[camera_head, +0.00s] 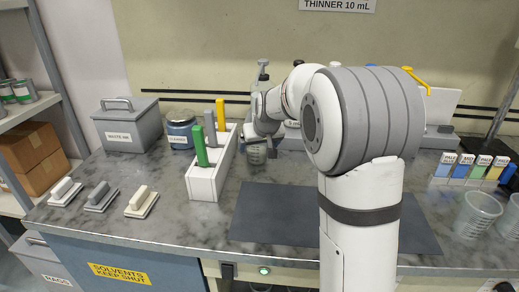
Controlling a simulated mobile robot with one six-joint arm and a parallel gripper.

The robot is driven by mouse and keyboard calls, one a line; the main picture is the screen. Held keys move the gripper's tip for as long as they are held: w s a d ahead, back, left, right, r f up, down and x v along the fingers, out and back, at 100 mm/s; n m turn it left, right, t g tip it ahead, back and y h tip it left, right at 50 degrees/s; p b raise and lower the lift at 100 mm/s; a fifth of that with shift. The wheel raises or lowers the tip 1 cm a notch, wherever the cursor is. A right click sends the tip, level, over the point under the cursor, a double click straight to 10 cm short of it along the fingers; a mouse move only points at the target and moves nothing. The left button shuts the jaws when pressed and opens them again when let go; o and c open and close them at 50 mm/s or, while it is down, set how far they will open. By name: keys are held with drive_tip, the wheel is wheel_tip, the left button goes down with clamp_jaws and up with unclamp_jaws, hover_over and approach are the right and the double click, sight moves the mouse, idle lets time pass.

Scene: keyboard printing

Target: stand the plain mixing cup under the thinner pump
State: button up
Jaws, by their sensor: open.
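A small clear cup (257,154), which seems to be the plain mixing cup, stands upright on the bench at the back, right of the white rack. My gripper (262,138) is open just above and around its top. I cannot tell whether the fingers touch it. A grey pump head (263,70) rises behind my gripper, its lower part hidden by my arm. It may be the thinner pump; no label shows on it. A wall sign (337,5) reading THINNER 10 mL hangs further right. The spot under the pump is mostly hidden.
The white rack (204,183) holds green, grey and yellow upright pieces close left of the cup. A dark mat (275,214) lies in front. Larger clear cups (477,214) and ink cartridges (468,168) stand at right. A blue cleaner jar (180,132) stands back left.

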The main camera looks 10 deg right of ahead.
drive_tip(key=v, duration=0.8)
drive_tip(key=s+f+g, duration=0.1)
drive_tip(key=s+f, duration=0.2)
drive_tip(key=s, duration=0.7)
drive_tip(key=s+f+g, duration=0.2)
drive_tip(key=s+f, duration=0.1)
drive_tip(key=s, duration=0.8)
drive_tip(key=s+f+m+g, duration=0.1)
drive_tip(key=s+f, duration=0.2)
drive_tip(key=s, duration=0.7)
drive_tip(key=shift+s+f+g+h, duration=0.1)
drive_tip(key=shift+s+g+h, duration=0.1)
drive_tip(key=shift+g+h, duration=0.1)
wheel_tip(320, 180, up, 9)
drive_tip(key=p, duration=0.8)
drive_tip(key=shift+c, duration=0.2)
